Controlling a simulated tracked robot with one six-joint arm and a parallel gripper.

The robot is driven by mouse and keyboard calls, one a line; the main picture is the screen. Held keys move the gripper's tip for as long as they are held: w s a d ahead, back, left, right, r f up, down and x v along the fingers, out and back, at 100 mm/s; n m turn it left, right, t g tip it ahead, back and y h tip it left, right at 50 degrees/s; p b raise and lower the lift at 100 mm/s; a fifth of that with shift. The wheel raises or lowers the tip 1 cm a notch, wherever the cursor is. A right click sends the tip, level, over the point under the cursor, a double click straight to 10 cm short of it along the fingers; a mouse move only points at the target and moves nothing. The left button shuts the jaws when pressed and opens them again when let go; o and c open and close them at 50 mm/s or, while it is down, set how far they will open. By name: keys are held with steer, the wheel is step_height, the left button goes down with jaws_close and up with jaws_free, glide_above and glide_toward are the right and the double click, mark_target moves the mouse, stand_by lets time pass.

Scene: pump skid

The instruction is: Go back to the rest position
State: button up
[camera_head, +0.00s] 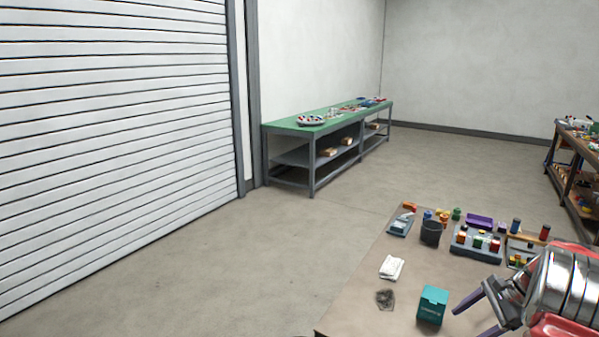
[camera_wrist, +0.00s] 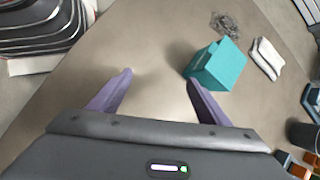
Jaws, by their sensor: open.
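My gripper (camera_head: 478,316) is at the lower right of the head view, over the front part of the brown table (camera_head: 352,311). In the wrist view its two purple fingers (camera_wrist: 157,92) are spread apart with nothing between them, so it is open. A teal box (camera_head: 432,305) stands on the table just left of the fingers in the head view. In the wrist view the teal box (camera_wrist: 222,66) is close beside the right finger, which overlaps its lower left edge; I cannot tell whether they touch.
A white cloth (camera_head: 391,267) and a dark crumpled item (camera_head: 385,299) lie near the box. A dark cup (camera_head: 430,233), a purple tray (camera_head: 479,221) and several small coloured parts stand farther back. A green-topped bench (camera_head: 345,115) is by the wall. The floor left of the table is clear.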

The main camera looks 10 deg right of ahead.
steer(key=s+a+r+n+h, duration=0.1)
steer(key=s+a+r+n, duration=0.4)
steer(key=a, duration=0.9)
steer(key=s+a+r+n+t+h, duration=0.1)
steer(key=s+a+r+n, duration=0.5)
steer(key=a, duration=0.9)
steer(key=s+a+r+n+t+h, duration=0.1)
steer(key=s+a+r+n, duration=0.5)
steer(key=a, duration=0.8)
step_height(320, 180, up, 2)
steer(key=n+h, duration=0.1)
steer(key=n, duration=0.2)
steer(key=shift+a+n+h, duration=0.2)
steer(key=shift+n+h, duration=0.1)
steer(key=shift+h, duration=0.1)
